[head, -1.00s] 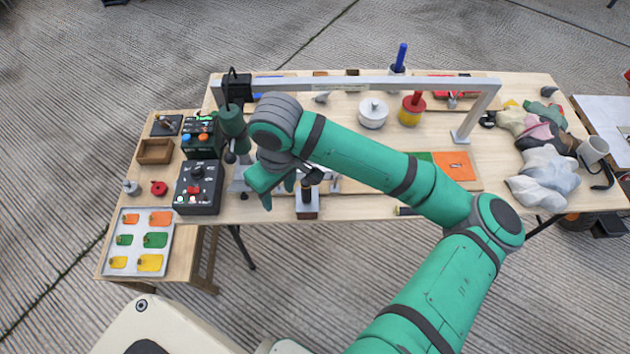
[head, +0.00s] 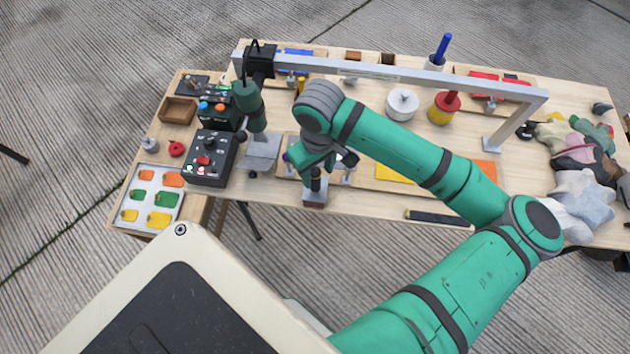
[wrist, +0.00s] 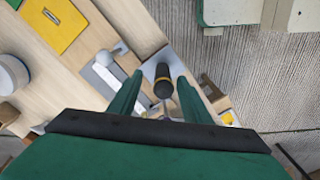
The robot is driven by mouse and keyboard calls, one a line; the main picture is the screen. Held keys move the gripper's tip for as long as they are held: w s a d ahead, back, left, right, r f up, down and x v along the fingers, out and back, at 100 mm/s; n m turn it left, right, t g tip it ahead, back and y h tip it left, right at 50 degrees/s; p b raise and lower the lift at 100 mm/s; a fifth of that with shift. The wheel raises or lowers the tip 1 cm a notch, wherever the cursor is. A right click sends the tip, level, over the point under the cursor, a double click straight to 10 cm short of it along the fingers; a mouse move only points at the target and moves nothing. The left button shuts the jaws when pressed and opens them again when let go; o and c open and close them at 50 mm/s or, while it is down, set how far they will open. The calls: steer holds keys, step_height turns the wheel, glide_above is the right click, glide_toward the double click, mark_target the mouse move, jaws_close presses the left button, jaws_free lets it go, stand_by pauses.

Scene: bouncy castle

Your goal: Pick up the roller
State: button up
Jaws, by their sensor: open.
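A dark upright handle (head: 316,180), which looks like the roller's, stands at a small brown block (head: 314,197) on the table's front edge. In the wrist view the black handle (wrist: 163,88) with a yellow ring shows end-on between my fingers. My gripper (head: 318,166) is open and points down at it. Its two green fingers lie either side of the handle in the wrist view (wrist: 160,77); I cannot tell whether they touch it. The roller's lower part is mostly hidden.
A metal gantry bar (head: 400,78) spans the table behind my arm. A black control box (head: 210,158) and a green drill-like tool (head: 250,105) stand left. A dark bar (head: 437,217) lies at the front edge. Crumpled cloths (head: 585,195) lie right.

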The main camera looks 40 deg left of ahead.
steer(key=shift+s+a+f, duration=0.1)
steer(key=shift+s+f, duration=0.05)
steer(key=shift+f, duration=1.15)
steer(key=shift+s+a+f, duration=0.1)
steer(key=shift+f, duration=1.15)
jaws_close()
